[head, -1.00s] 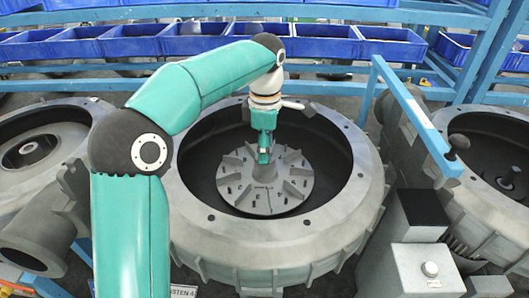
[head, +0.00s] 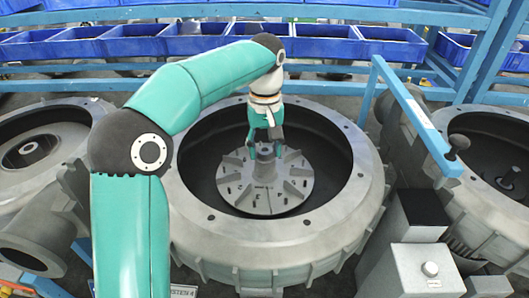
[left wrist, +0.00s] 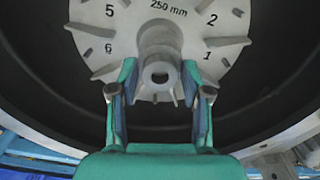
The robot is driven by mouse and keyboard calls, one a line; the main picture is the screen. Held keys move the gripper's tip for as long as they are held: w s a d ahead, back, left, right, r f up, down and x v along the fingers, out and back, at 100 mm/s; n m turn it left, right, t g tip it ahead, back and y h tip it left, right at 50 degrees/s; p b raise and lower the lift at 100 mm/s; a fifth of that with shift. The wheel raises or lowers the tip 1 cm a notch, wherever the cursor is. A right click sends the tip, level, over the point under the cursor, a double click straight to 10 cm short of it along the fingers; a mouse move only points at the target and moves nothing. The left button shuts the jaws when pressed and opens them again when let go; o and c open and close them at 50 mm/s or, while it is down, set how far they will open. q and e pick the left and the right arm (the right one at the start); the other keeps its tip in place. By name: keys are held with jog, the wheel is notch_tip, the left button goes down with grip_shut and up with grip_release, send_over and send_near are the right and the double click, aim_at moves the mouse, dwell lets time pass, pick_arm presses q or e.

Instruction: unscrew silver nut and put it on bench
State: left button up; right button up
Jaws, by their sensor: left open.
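The grey finned impeller disc (head: 238,188) lies inside the round blower housing (head: 195,232) in the middle of the head view. Its central hub (head: 265,151) stands up under my left gripper (head: 265,153). In the left wrist view, a round silver-grey end with a dark hole (left wrist: 161,75) sits on the hub; I cannot tell whether it is the silver nut. My left gripper (left wrist: 160,78) is open, with one teal finger on each side of this end. Whether the fingers touch it is not clear. My right gripper is not in view.
The housing's tall rim surrounds the impeller. Other blower housings stand left (head: 35,150) and right (head: 500,150). Blue bins (head: 320,45) line the back.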

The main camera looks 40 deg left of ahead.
pick_arm(q)
grip_shut()
jog(key=n, duration=0.6)
jog(key=shift+n, duration=0.4)
jog(key=n, duration=1.8)
jog(key=shift+n, duration=0.3)
grip_release()
